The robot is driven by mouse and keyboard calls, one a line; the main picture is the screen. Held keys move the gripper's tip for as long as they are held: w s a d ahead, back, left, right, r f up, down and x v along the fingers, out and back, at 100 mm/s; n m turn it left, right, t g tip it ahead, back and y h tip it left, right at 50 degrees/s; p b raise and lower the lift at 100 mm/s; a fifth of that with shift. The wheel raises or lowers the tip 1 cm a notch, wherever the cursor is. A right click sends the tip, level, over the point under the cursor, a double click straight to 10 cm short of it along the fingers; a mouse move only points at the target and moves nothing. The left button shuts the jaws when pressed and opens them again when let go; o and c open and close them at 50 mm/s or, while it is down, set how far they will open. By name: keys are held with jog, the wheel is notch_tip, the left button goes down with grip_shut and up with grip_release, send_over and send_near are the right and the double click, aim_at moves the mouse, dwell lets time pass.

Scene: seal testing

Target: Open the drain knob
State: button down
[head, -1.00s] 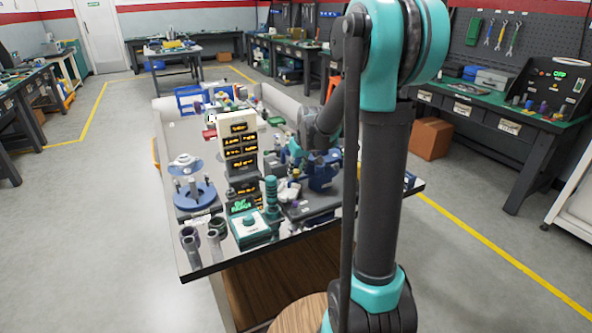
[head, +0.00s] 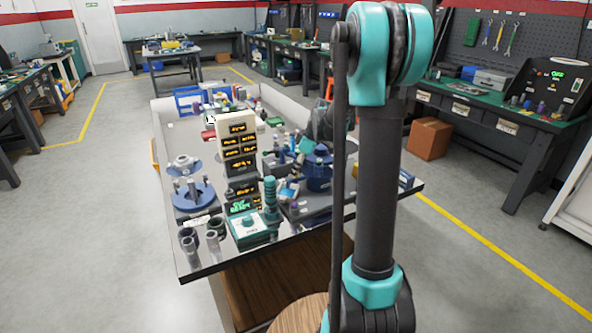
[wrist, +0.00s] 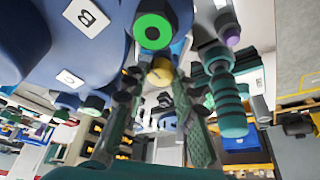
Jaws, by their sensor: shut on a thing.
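In the wrist view a small brass-yellow knob (wrist: 160,72) sits between the fingertips of my gripper (wrist: 158,80), under the big blue body. My fingers are shut on it from both sides. Just above it is a bright green ring (wrist: 152,30) with a dark centre. In the head view the blue fixture (head: 318,172) stands on the right part of the table. My wrist reaches down behind my arm there, and the fingertips and the knob are too small or hidden to make out.
A teal ribbed cylinder (wrist: 228,100) stands close to the right of my fingers. A cream display tower (head: 238,145), a green-lit panel (head: 241,207) and a teal box (head: 248,228) crowd the table (head: 205,262). Grey cups stand near the front left corner.

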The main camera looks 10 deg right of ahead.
jog(key=shift+n, duration=0.3)
jog(key=c, duration=1.2)
grip_release()
